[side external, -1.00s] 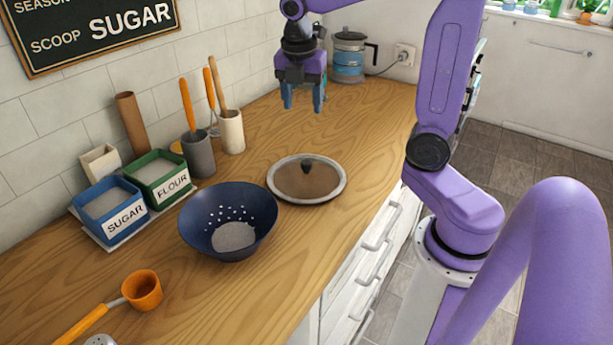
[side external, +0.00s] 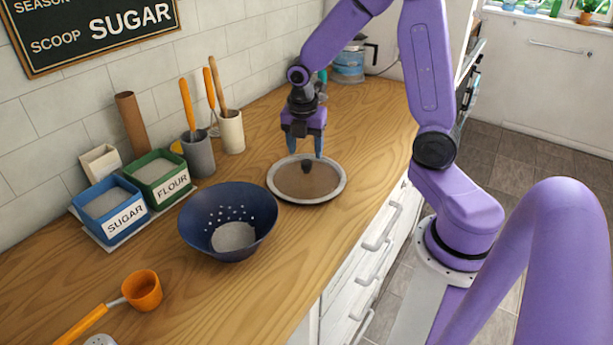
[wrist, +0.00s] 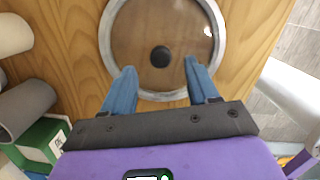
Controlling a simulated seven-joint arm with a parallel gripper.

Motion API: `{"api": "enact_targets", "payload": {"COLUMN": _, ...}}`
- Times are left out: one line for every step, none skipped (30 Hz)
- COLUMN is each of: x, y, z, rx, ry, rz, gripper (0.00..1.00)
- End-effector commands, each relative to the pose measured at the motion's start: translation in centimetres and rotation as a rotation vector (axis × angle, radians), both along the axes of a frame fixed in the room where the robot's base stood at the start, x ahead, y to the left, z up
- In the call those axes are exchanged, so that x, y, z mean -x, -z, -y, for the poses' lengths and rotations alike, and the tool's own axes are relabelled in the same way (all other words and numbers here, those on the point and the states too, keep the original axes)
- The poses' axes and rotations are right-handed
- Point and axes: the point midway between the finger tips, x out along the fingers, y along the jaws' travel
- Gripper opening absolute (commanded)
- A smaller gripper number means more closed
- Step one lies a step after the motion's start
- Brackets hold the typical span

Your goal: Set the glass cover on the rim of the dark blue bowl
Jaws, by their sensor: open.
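The glass cover (side external: 322,183) is a round clear disc with a pale rim and a dark knob, lying flat on the wooden counter. It also shows in the wrist view (wrist: 185,25), with its knob between and just beyond my fingertips. The dark blue bowl (side external: 252,212) stands upright on the counter to the left of the cover and nearer the camera. It has small holes and pale contents at its bottom.
A blue SUGAR box (side external: 112,206), a green FLOUR box (side external: 160,178) and utensil holders (side external: 231,132) line the wall. An orange scoop (side external: 142,290) lies at the front left. A kettle (side external: 348,64) stands at the back. The counter right of the cover is clear.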

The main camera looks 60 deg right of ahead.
Motion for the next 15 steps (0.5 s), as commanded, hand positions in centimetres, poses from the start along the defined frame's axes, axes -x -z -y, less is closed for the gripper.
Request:
{"api": "enact_targets", "payload": {"x": 0.1, "y": 0.8, "z": 0.1, "rx": 0.001, "ry": 0.0, "rz": -0.006, "gripper": 0.59}}
{"api": "enact_targets", "payload": {"x": 0.1, "y": 1.2, "z": 0.2, "rx": 0.002, "ry": 0.0, "rz": -0.006, "gripper": 0.59}}
{"api": "enact_targets", "payload": {"x": 0.1, "y": 1.8, "z": 0.2, "rx": 0.001, "ry": 0.001, "rz": -0.006, "gripper": 0.59}}
{"api": "enact_targets", "payload": {"x": 0.1, "y": 2.2, "z": 0.2, "rx": 0.001, "ry": 0.0, "rz": -0.006, "gripper": 0.59}}
{"api": "enact_targets", "payload": {"x": 0.1, "y": 2.5, "z": 0.3, "rx": 0.001, "ry": 0.0, "rz": -0.005, "gripper": 0.59}}
{"api": "enact_targets", "payload": {"x": 0.1, "y": 2.9, "z": 0.3, "rx": 0.001, "ry": 0.0, "rz": -0.005, "gripper": 0.59}}
{"api": "enact_targets", "payload": {"x": 0.0, "y": 3.2, "z": 0.4, "rx": 0.001, "ry": 0.001, "rz": -0.004, "gripper": 0.59}}
{"api": "enact_targets", "payload": {"x": 0.0, "y": 3.4, "z": 0.4, "rx": 0.001, "ry": 0.0, "rz": -0.003, "gripper": 0.59}}
{"api": "enact_targets", "payload": {"x": 0.0, "y": 3.6, "z": 0.5, "rx": 0.001, "ry": 0.001, "rz": -0.004, "gripper": 0.59}}
{"api": "enact_targets", "payload": {"x": 0.0, "y": 3.8, "z": 0.5, "rx": 0.001, "ry": 0.0, "rz": -0.003, "gripper": 0.59}}
{"api": "enact_targets", "payload": {"x": 0.0, "y": 3.8, "z": 0.5, "rx": 0.001, "ry": 0.0, "rz": -0.002, "gripper": 0.59}}
{"api": "enact_targets", "payload": {"x": 0.0, "y": 3.9, "z": 0.5, "rx": 0.0, "ry": 0.001, "rz": -0.001, "gripper": 0.59}}
{"api": "enact_targets", "payload": {"x": 0.0, "y": 3.9, "z": 0.5, "rx": 0.0, "ry": 0.001, "rz": -0.001, "gripper": 0.59}}
{"api": "enact_targets", "payload": {"x": 0.0, "y": 3.9, "z": 0.5, "rx": 0.0, "ry": 0.001, "rz": 0.0, "gripper": 0.59}}
{"api": "enact_targets", "payload": {"x": -0.1, "y": 3.9, "z": 0.5, "rx": 0.0, "ry": 0.001, "rz": 0.0, "gripper": 0.59}}
